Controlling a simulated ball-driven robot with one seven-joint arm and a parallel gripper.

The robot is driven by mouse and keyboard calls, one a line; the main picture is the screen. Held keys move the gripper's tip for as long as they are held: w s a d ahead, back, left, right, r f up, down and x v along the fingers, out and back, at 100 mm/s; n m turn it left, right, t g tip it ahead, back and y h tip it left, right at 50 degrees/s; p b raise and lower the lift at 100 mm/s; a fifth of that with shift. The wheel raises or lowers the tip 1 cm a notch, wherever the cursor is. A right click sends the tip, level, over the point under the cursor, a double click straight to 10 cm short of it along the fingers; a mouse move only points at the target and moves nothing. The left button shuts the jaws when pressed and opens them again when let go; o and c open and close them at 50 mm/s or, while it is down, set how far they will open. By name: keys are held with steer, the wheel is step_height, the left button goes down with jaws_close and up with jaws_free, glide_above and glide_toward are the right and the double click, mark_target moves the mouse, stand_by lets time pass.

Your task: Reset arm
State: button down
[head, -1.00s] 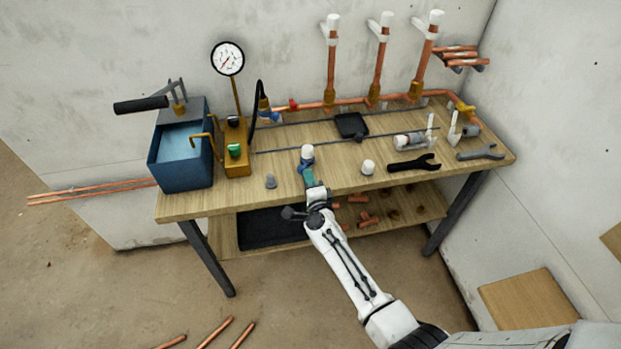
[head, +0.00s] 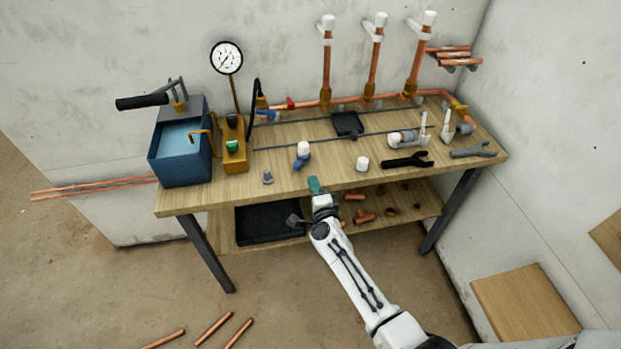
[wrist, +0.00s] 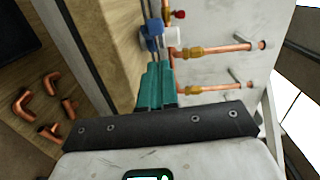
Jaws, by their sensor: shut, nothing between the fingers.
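My gripper (head: 314,185) is at the front edge of the wooden workbench (head: 230,190) in the head view. Its teal fingers are shut with nothing between them. In the wrist view the fingers (wrist: 156,85) point toward the bench top. A small blue fitting with a white cap (head: 302,155) stands on the bench just beyond the fingertips, apart from them. It also shows in the wrist view (wrist: 152,36), past the fingertips.
A blue tank (head: 182,155) and a gauge (head: 226,58) stand at the bench's left. A white cap (head: 362,164), black wrench (head: 408,161) and grey wrench (head: 473,150) lie to the right. Copper risers (head: 326,65) line the back. The lower shelf (head: 420,205) holds copper fittings.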

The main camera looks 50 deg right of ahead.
steer(key=p+v, duration=0.1)
steer(key=v, duration=0.7)
steer(key=shift+w+a, duration=0.1)
